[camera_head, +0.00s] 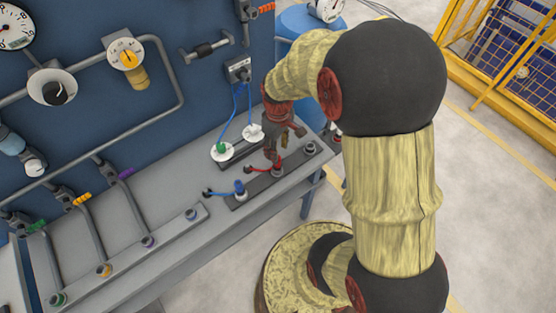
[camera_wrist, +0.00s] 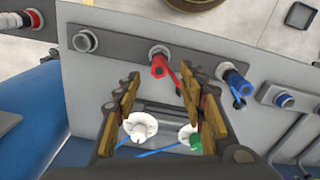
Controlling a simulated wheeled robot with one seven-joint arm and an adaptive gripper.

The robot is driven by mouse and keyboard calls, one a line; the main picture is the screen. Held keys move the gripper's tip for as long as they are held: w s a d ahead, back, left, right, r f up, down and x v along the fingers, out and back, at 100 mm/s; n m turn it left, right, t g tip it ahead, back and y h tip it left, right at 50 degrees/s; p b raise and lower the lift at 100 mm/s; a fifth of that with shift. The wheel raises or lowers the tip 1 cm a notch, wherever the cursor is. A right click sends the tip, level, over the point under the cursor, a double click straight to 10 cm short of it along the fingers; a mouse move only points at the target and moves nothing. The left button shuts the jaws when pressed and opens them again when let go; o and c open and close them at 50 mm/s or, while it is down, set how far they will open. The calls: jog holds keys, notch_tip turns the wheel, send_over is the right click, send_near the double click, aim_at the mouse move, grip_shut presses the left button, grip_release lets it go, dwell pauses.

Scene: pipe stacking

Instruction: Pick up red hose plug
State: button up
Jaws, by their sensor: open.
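The red hose plug (camera_wrist: 159,66) sits on a fitting on the grey strip of the bench. In the wrist view it lies just past my fingertips, between the lines of the two fingers. In the head view the plug (camera_head: 277,171) shows partly, with its short red hose running left, and my gripper is close above it. My gripper (camera_wrist: 161,78) is open, with its fingers apart on either side and nothing held. In the head view my gripper (camera_head: 278,146) points down, and its fingers are hard to make out.
A blue plug (camera_wrist: 237,82) sits on the same strip beside the red one. An empty fitting (camera_wrist: 84,41) is on the other side. White and green-marked plugs (camera_head: 221,151) with blue hoses stand behind, near the blue panel (camera_head: 215,90).

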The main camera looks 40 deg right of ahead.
aim_at(277, 165)
jog(key=f, duration=0.2)
jog(key=f+b, duration=0.1)
jog(key=f, duration=0.4)
jog(key=shift+w+f+b, duration=0.15)
jog(key=shift+w+b, duration=0.1)
jog(key=shift+b, duration=0.15)
jog(key=shift+c, duration=0.5)
grip_shut()
